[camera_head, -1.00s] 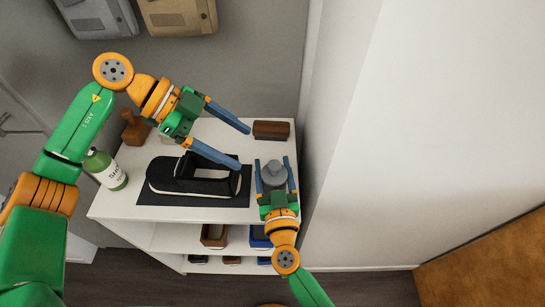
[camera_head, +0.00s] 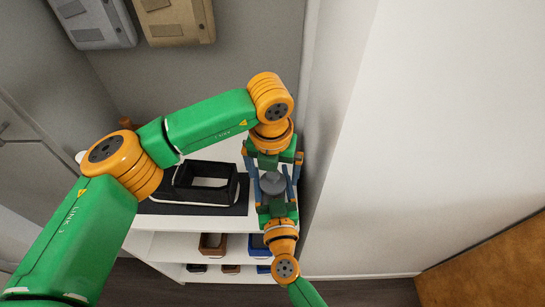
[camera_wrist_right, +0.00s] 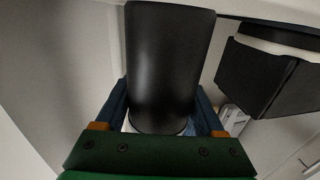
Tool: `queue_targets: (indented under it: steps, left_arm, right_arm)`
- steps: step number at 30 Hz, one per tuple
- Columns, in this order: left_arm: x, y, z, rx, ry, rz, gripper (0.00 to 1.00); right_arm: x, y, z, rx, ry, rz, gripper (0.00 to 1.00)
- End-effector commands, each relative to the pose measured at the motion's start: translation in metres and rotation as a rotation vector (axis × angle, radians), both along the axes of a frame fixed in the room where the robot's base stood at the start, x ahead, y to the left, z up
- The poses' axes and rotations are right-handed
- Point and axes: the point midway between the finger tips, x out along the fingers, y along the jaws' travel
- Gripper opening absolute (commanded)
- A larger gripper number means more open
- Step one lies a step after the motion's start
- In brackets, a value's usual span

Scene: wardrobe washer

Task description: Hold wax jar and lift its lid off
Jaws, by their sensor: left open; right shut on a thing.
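The wax jar (camera_head: 272,183) shows as a grey round top at the right end of the white shelf top. It also shows in the right wrist view as a dark, smooth cylinder (camera_wrist_right: 168,65). My right gripper (camera_head: 277,187) comes from the near side and is shut on the jar, with its blue fingers on both sides. My left gripper (camera_head: 273,174) comes from the far side, open, its blue fingers spread around the jar's top. I cannot tell whether they touch it. The seam between lid and jar is not clear.
A black open box (camera_head: 207,181) sits on a dark mat (camera_head: 158,207) left of the jar; it also shows in the right wrist view (camera_wrist_right: 262,78). My left arm hides much of the shelf top. The wall (camera_head: 315,200) stands close on the right. Small bins (camera_head: 213,245) fill the lower shelves.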

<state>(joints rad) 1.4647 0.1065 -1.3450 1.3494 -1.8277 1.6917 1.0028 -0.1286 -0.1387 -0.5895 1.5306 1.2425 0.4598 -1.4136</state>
Motion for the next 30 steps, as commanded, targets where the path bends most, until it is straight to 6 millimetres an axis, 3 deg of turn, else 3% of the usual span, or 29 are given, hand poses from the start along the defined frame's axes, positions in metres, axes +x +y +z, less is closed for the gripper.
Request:
queue_targets:
  steps: [10,19,20,21,26,30]
  left_arm:
    - [0.0008,0.0001,-0.0071,0.000,0.000,0.001,0.97]
    - [0.0008,0.0001,-0.0068,-0.001,0.000,0.002,0.18]
    - [0.0008,0.0001,-0.0067,-0.001,0.000,0.002,0.18]
    - [0.0008,0.0001,-0.0067,-0.001,0.000,0.002,0.62]
    - [0.0007,0.0000,-0.0067,-0.001,0.000,0.002,0.21]
    - [0.0011,-0.0001,-0.0016,-0.001,-0.001,0.002,0.21]
  right_arm:
    - [-0.0005,0.0002,-0.0022,-0.001,0.005,0.002,0.04]
    - [-0.0004,0.0002,-0.0020,-0.001,0.004,0.001,0.04]
    - [-0.0004,0.0002,-0.0020,-0.001,0.004,0.001,0.04]
    - [-0.0004,0.0002,-0.0020,-0.001,0.004,0.001,0.04]
    - [-0.0004,0.0002,-0.0019,-0.001,0.004,0.001,0.04]
    - [-0.0004,0.0002,-0.0018,-0.001,0.004,0.001,0.04]
